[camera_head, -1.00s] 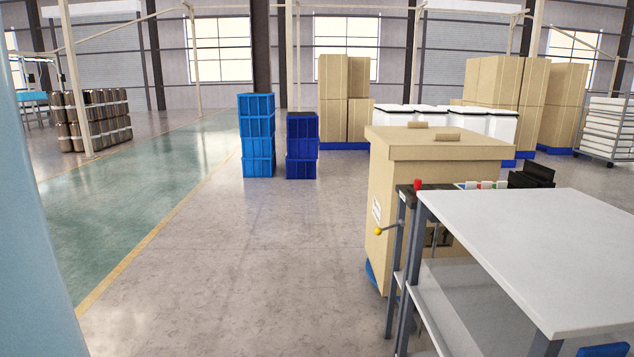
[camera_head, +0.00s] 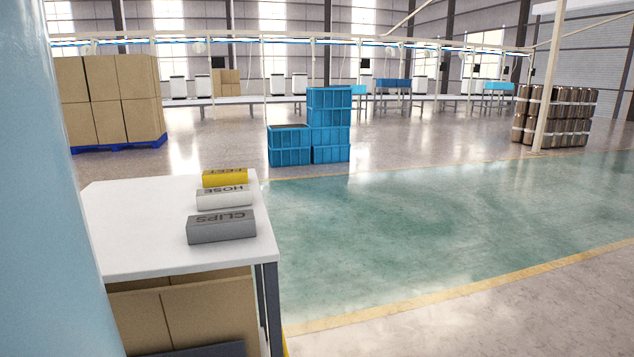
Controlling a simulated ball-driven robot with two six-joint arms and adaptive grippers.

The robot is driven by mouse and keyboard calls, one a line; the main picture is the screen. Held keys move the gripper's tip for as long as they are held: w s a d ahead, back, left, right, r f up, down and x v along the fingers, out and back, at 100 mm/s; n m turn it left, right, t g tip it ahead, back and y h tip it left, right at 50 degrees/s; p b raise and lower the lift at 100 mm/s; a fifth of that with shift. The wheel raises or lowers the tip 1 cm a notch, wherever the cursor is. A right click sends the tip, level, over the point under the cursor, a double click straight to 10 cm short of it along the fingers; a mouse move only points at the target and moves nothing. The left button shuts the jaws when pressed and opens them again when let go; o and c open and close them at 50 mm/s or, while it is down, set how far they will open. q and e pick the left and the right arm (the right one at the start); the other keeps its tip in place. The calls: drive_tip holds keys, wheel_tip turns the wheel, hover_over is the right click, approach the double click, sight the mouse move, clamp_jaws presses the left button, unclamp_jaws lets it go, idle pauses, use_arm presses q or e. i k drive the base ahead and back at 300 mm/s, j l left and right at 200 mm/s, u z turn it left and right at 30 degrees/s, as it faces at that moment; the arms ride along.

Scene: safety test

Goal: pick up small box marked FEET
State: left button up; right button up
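A small yellow box (camera_head: 225,178) lies at the far end of a row on a white table at the left. Its dark lettering is upside down and reads as FEET. A white box (camera_head: 224,198) marked HOSE lies just nearer, and a grey box (camera_head: 221,226) marked CLIPS is nearest. The three boxes are close together near the table's right edge. Neither of my grippers is in view.
The white table (camera_head: 130,235) has bare room left of the boxes; cartons sit beneath it. Blue crates (camera_head: 330,125) are stacked beyond it. Cartons on a blue pallet (camera_head: 110,100) stand at the left. Open green floor (camera_head: 420,220) lies to the right.

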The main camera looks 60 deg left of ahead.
sight(219, 177)
drive_tip(key=j+u, duration=0.2)
drive_tip(key=u, duration=0.2)
drive_tip(key=j+u, duration=0.2)
drive_tip(key=u, duration=0.2)
drive_tip(key=i+j+u, duration=0.1)
drive_tip(key=u, duration=0.3)
drive_tip(key=i+j+u, duration=0.1)
drive_tip(key=j+u, duration=0.15)
drive_tip(key=u, duration=0.15)
drive_tip(key=i+j+u, duration=0.1)
drive_tip(key=u, duration=0.3)
drive_tip(key=j, duration=0.1)
